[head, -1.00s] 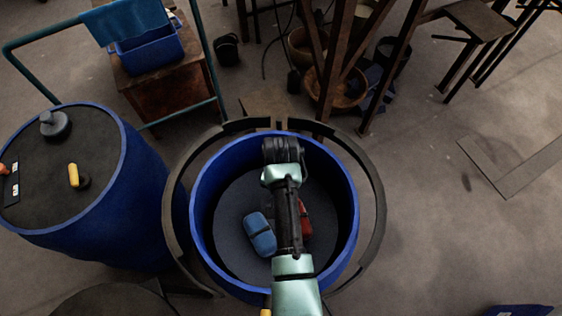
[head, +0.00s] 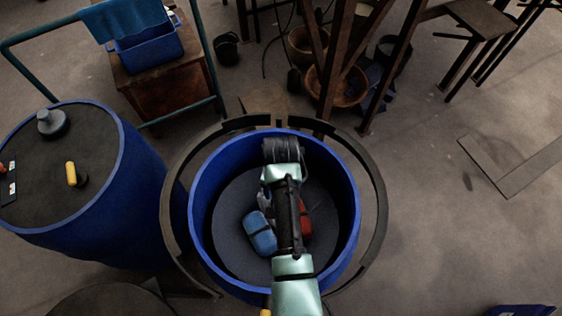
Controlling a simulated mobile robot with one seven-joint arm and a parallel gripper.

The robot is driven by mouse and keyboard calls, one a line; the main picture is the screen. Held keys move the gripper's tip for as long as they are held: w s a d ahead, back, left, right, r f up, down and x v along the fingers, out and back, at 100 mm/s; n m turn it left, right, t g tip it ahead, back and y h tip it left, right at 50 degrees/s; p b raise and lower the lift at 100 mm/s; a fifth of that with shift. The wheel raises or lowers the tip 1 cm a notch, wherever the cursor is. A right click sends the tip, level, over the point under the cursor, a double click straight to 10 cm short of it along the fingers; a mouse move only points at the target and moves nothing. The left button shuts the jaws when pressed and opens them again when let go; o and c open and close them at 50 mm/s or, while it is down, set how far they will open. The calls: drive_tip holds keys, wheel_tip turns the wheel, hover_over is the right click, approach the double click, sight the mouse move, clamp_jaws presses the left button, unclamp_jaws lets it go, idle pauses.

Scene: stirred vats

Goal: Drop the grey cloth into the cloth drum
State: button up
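An open blue drum (head: 201,225) stands in the middle of the head view, its dark inside facing up. A blue bundle (head: 260,236) and a red bundle (head: 305,219), partly covered by my arm, lie on its floor. My arm reaches over the drum from the bottom of the picture. My gripper is hidden or nearly hidden below the wrist, so its fingers cannot be made out. A small light grey shape (head: 264,199) shows at the left of the wrist; I cannot tell whether it is the grey cloth or part of my gripper.
A dark curved rail (head: 377,190) rings the drum. A blue drum with a dark top (head: 60,160) stands at left, small items on it. A blue tub (head: 150,48) and a blue towel (head: 122,18) are at upper left. Dark stands fill the back; the right floor is mostly clear.

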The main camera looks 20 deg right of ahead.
drive_tip(key=o, duration=0.4)
drive_tip(key=shift+o, duration=0.2)
drive_tip(key=shift+r, duration=0.1)
wheel_tip(320, 180, up, 5)
drive_tip(key=p, duration=0.5)
drive_tip(key=shift+r+p, duration=0.2)
drive_tip(key=shift+p, duration=0.2)
wheel_tip(320, 180, up, 13)
drive_tip(key=shift+p, duration=0.35)
